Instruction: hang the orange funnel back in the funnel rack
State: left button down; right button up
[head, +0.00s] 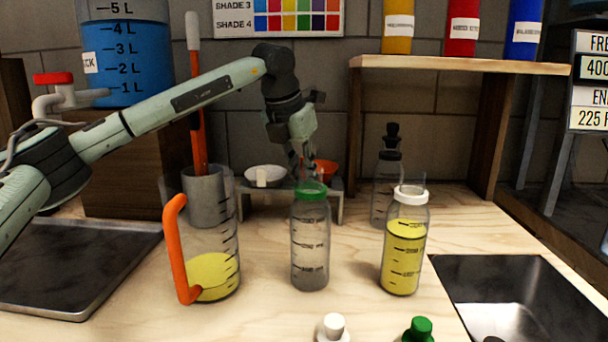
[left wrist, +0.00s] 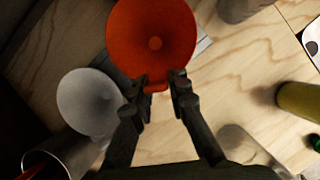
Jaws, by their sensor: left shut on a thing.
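The orange funnel (head: 326,169) is at the right part of the small grey funnel rack (head: 340,203), behind the green-capped bottle in the head view. My left gripper (head: 306,165) reaches down to it from above and is shut on its rim. In the left wrist view the fingertips (left wrist: 160,82) pinch the near edge of the orange funnel (left wrist: 152,35), which faces the camera with its mouth. I cannot tell whether its spout sits in a rack hole. A white funnel (head: 265,176) sits in the left part of the rack. My right gripper is not in view.
A green-capped bottle (head: 310,245) stands in front of the rack. A jug with an orange handle (head: 178,250) is to the left, a white-capped bottle of yellow liquid (head: 403,250) to the right. A grey cylinder (head: 205,195) with a brush stands left of the rack.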

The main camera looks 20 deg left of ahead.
pick_arm(q)
jog(key=shift+s+d+f+b, duration=0.1)
jog(key=shift+s+f+b, duration=0.1)
jog(key=shift+f, duration=0.55)
jog(key=shift+s+d+f+b, duration=0.1)
jog(key=shift+s+f+b, duration=0.1)
jog(key=shift+f, duration=0.5)
jog(key=c, duration=1.4)
grip_release()
jog(key=shift+w+f+g, duration=0.15)
jog(key=shift+g, duration=0.15)
jog(key=shift+a, duration=0.1)
jog(key=shift+w+a, duration=0.15)
jog(key=shift+a, duration=0.15)
jog(key=o, duration=0.9)
jog(key=shift+w, duration=0.1)
jog(key=shift+d+r, duration=0.1)
jog(key=shift+r, duration=0.15)
jog(key=shift+r, duration=0.15)
